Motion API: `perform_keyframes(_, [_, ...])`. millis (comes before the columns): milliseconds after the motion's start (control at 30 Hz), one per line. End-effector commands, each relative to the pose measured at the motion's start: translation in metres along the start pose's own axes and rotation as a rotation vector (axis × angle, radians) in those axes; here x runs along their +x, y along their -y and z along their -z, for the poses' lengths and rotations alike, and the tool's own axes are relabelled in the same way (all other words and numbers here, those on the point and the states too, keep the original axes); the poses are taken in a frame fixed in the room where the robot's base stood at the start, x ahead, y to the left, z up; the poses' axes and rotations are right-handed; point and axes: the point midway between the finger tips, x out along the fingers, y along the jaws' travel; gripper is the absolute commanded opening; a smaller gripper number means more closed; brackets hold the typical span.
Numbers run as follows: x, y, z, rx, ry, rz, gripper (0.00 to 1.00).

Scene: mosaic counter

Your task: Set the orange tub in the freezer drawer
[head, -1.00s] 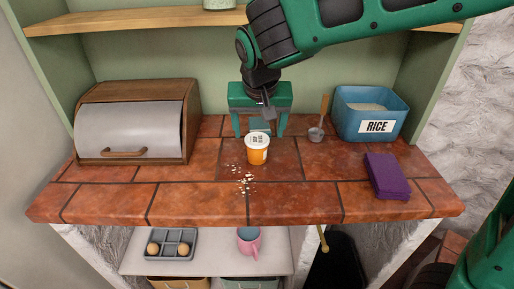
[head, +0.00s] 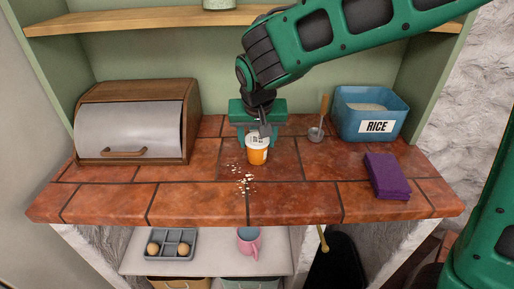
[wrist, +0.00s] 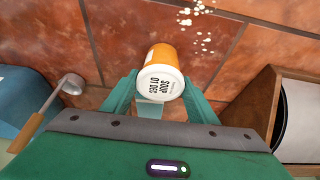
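The orange tub (head: 257,156) with a white lid stands upright on the tiled counter, at its middle. In the wrist view the tub (wrist: 159,56) shows its lid, printed with "SOUP" and a date. My gripper (head: 257,139) is behind and around the tub, pointing down. In the wrist view its two green fingers lie against both sides of the tub, so it looks shut on it. The tub appears to rest on the counter. No freezer drawer is recognisable in these views.
A bread box (head: 140,120) stands left. A rice bin (head: 371,113), a scoop (head: 317,133) and a purple cloth (head: 386,176) are right. Crumbs (head: 246,181) lie in front of the tub. Below are an egg tray (head: 171,244) and a pink mug (head: 249,242).

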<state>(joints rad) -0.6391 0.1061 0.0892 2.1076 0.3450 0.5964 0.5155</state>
Motion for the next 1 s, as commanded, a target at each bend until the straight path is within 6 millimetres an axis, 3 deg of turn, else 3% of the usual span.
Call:
perform_keyframes(67, [0.000, 0.000, 0.000, 0.001, 0.000, 0.000, 0.22])
perform_keyframes(467, [-0.010, 0.000, 0.005, 0.002, -0.002, 0.000, 0.22])
perform_keyframes(667, [-0.037, 0.000, 0.017, 0.004, -0.004, 0.002, 0.22])
perform_keyframes(1000, [-0.099, 0.050, -0.017, -0.003, -0.002, 0.004, 0.22])
